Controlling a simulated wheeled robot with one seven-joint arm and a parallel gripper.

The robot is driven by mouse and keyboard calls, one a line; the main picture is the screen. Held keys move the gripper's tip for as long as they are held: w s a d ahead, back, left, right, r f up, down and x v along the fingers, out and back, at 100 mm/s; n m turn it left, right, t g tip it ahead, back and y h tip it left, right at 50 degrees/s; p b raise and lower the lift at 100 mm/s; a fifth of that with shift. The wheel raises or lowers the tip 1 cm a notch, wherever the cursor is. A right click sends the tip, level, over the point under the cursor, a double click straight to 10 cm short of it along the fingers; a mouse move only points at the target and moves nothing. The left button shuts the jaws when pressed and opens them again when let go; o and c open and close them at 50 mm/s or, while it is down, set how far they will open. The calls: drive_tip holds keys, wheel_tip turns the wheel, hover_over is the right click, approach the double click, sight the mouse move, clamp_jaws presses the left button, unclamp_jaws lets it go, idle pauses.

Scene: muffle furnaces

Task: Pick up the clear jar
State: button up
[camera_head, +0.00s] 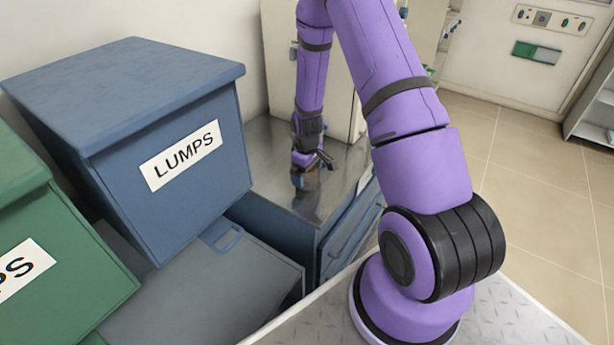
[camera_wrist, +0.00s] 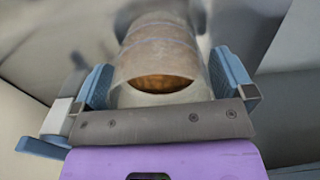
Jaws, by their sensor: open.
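The clear jar (camera_wrist: 160,50) has brown contents and fills the middle of the wrist view. My gripper (camera_wrist: 164,82) is open, with one blue finger to the left of the jar and one to the right; I cannot tell whether either touches it. In the head view, the jar (camera_head: 304,181) stands on the metal top (camera_head: 272,150) of a blue cabinet, with my gripper (camera_head: 314,160) right at it. My wrist partly hides the jar there.
A blue bin labelled LUMPS (camera_head: 180,115) stands to the left of the metal top, with a green bin (camera_head: 50,235) further left. A pale cabinet (camera_head: 280,60) stands behind the jar. Tiled floor (camera_head: 535,180) lies open on the right.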

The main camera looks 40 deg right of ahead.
drive_tip(key=c, duration=0.8)
drive_tip(key=shift+r, duration=0.15)
